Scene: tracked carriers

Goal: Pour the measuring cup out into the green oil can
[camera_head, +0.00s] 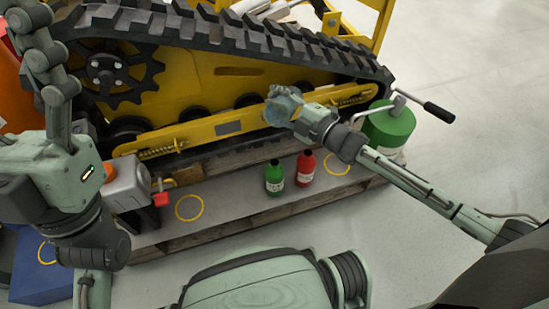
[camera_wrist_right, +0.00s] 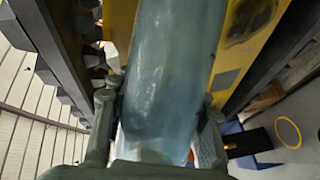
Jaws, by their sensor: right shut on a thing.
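The measuring cup (camera_head: 281,106) is a clear bluish vessel in front of the yellow carrier. My right gripper (camera_head: 299,113) is shut on it, and it fills the middle of the right wrist view (camera_wrist_right: 168,70) between the fingers. I cannot tell its tilt or contents. The green oil can (camera_head: 388,130) stands to the right of the right gripper, partly behind my forearm, with a grey spout or handle on top. The cup is apart from it. My left gripper (camera_head: 45,65) is at the upper left, close to the camera and apparently empty; its opening is unclear.
A small green bottle (camera_head: 274,178) and a red bottle (camera_head: 305,168) stand on the pallet (camera_head: 235,206). Yellow rings (camera_head: 189,207) mark its top. A grey and red device (camera_head: 129,186) sits at its left, near a blue box (camera_head: 40,268). The tracked carrier (camera_head: 200,80) blocks the back.

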